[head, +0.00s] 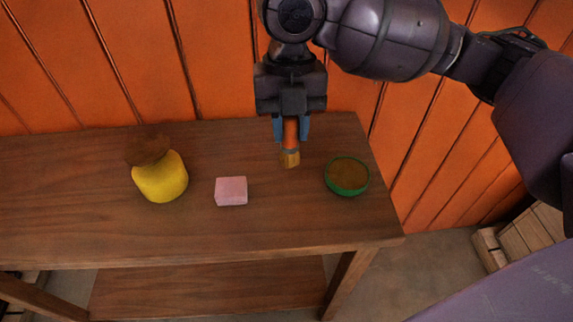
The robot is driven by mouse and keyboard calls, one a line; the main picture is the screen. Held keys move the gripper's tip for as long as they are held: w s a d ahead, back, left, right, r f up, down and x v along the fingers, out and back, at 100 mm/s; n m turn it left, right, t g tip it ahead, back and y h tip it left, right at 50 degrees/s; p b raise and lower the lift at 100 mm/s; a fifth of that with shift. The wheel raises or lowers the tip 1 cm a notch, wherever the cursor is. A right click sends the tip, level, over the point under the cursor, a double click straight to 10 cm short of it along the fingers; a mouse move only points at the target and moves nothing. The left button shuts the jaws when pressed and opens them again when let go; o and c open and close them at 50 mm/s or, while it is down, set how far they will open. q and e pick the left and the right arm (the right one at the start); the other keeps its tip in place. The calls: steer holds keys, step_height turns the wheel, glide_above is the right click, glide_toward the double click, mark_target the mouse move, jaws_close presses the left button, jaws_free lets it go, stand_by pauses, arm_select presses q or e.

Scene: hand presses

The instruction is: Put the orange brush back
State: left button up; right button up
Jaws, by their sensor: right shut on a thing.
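My right gripper (290,128) is shut on the orange brush (290,134) and points down over the back of the wooden table (90,225). The brush has an orange handle between the blue fingertips and tan bristles pointing down. I cannot tell whether the bristles touch the tabletop. A green round dish (347,190) with a brown inside stands to the right of the brush. A yellow pot (160,180) with a brown top stands at the left. My left gripper is not in view.
A pink block (231,191) lies on the table between the yellow pot and the brush. An orange plank wall (140,60) rises behind the table. The tabletop's front strip is bare. Wooden crates (530,240) stand on the floor at the right.

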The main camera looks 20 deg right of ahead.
mark_target(290, 144)
step_height(290, 144, down, 4)
steer(key=shift+r+b, duration=0.15)
steer(key=shift+b, duration=0.2)
step_height(290, 144, down, 6)
steer(key=shift+r+b, duration=0.2)
steer(key=shift+b, duration=0.6)
steer(key=shift+f, duration=0.1)
steer(key=o, duration=0.9)
